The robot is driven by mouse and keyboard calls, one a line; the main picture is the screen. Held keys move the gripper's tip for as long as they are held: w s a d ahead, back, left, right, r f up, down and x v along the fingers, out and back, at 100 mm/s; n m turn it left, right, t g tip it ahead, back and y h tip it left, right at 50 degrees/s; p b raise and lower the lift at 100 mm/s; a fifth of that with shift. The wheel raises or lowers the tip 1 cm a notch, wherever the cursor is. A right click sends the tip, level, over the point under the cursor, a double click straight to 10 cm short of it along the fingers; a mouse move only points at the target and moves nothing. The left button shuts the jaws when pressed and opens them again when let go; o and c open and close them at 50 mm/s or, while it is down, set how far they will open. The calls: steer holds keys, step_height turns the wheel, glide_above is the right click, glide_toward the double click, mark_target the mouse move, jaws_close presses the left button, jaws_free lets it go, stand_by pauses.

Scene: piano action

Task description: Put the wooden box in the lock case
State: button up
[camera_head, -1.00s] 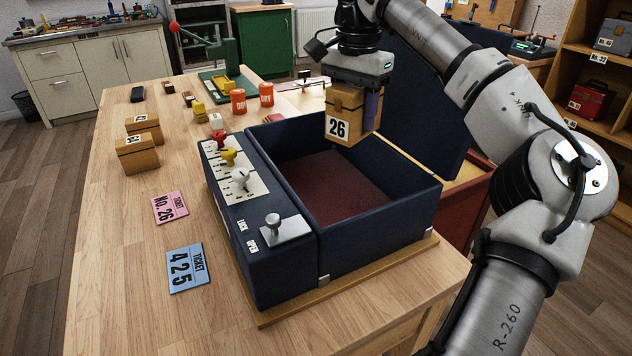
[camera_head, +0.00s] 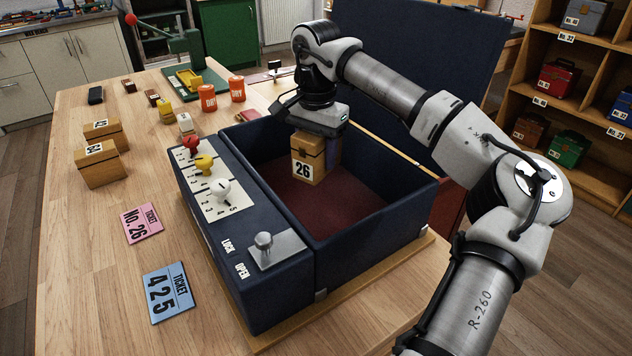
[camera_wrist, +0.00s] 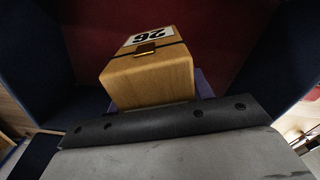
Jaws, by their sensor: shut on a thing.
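The wooden box (camera_head: 309,163) is marked 26 and has a dark band and small latch. My gripper (camera_head: 318,150) is shut on it and holds it upright inside the open lock case (camera_head: 372,222), toward the back. The wrist view also shows the wooden box (camera_wrist: 150,72) in front of the gripper, over the case's dark red floor (camera_wrist: 215,40). I cannot tell whether its underside touches the floor. The case is dark blue with its lid (camera_head: 420,70) raised. Its left panel carries red, yellow and white knobs and a lever (camera_head: 264,243) beside the words LOCK and OPEN.
Two other wooden boxes (camera_head: 101,168) stand on the table at left. A pink ticket No. 26 (camera_head: 142,223) and a blue ticket 425 (camera_head: 168,292) lie left of the case. Orange cans (camera_head: 208,97) and a green press (camera_head: 185,50) stand behind. Shelves (camera_head: 590,170) are at right.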

steer(key=shift+f, duration=3.9)
steer(key=shift+f, duration=0.1)
steer(key=o, duration=1.1)
steer(key=shift+f, duration=0.1)
step_height(320, 180, up, 12)
steer(key=shift+r, duration=0.2)
